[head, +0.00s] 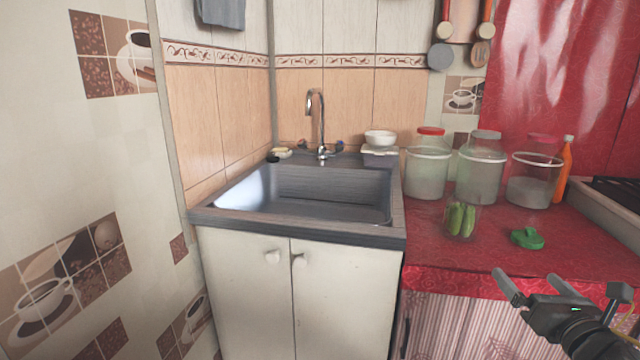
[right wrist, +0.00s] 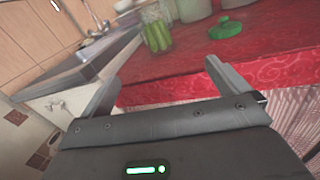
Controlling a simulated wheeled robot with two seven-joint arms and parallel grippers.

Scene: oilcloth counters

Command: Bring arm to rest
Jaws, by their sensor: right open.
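My right gripper (head: 530,288) is open and empty at the lower right of the head view, in front of the red counter's front edge. In the right wrist view its two fingers (right wrist: 160,88) stand wide apart with nothing between them. The red oilcloth counter (head: 480,250) lies beyond the fingers. My left gripper does not show in either view.
A glass of cucumbers (head: 460,220) and a green lid (head: 526,238) stand near the counter's front. Several large jars (head: 478,175) and an orange bottle (head: 566,165) stand behind. A sink (head: 310,205) is to the left. A stove (head: 622,192) is at the right.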

